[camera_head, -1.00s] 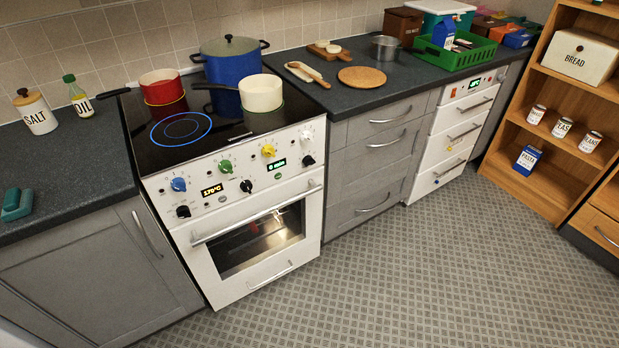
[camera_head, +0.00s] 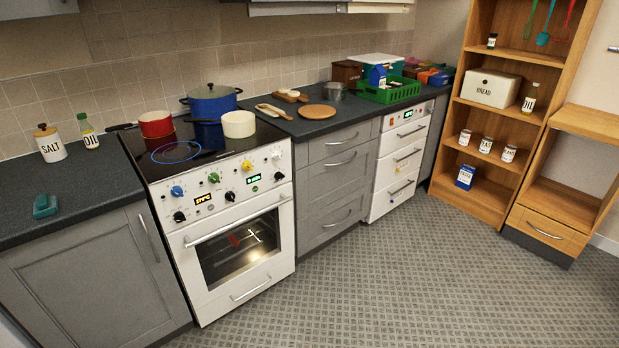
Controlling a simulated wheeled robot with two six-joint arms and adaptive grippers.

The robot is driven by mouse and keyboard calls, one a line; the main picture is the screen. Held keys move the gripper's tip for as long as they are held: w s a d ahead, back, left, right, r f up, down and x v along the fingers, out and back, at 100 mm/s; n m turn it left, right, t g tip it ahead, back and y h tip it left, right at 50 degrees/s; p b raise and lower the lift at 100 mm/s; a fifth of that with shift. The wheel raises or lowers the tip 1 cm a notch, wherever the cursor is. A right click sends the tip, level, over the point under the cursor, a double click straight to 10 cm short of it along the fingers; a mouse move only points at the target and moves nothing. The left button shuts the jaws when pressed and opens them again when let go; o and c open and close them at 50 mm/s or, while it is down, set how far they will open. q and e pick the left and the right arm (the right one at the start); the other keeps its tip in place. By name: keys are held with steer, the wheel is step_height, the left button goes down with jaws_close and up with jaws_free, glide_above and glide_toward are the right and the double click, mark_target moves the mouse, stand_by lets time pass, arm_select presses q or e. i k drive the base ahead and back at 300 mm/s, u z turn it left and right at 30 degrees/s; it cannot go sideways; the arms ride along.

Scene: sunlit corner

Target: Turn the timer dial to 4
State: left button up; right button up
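The white stove (camera_head: 232,250) stands in the left half of the head view, with a front panel of knobs. A small green display (camera_head: 253,179) sits at the panel's right part; it seems to show minutes, but the digits are too small to read surely. A black dial (camera_head: 279,176) sits just right of it, which looks like the timer dial; its setting is too small to tell. An amber display (camera_head: 203,198) has another black dial (camera_head: 230,196) beside it. Neither of my grippers is in view.
Red (camera_head: 156,125), blue (camera_head: 213,102) and white (camera_head: 239,124) pots stand on the hob. The oven door with its handle (camera_head: 238,222) is shut. Floor (camera_head: 400,280) before the stove is clear. A wooden shelf unit (camera_head: 487,207) stands at the right.

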mark_target(279, 176)
steer(key=z, duration=0.7)
steer(key=i, duration=0.9)
steer(key=z, duration=0.75)
steer(key=i, duration=1.05)
steer(key=u, duration=0.5)
steer(key=i, duration=0.85)
steer(key=u, duration=0.75)
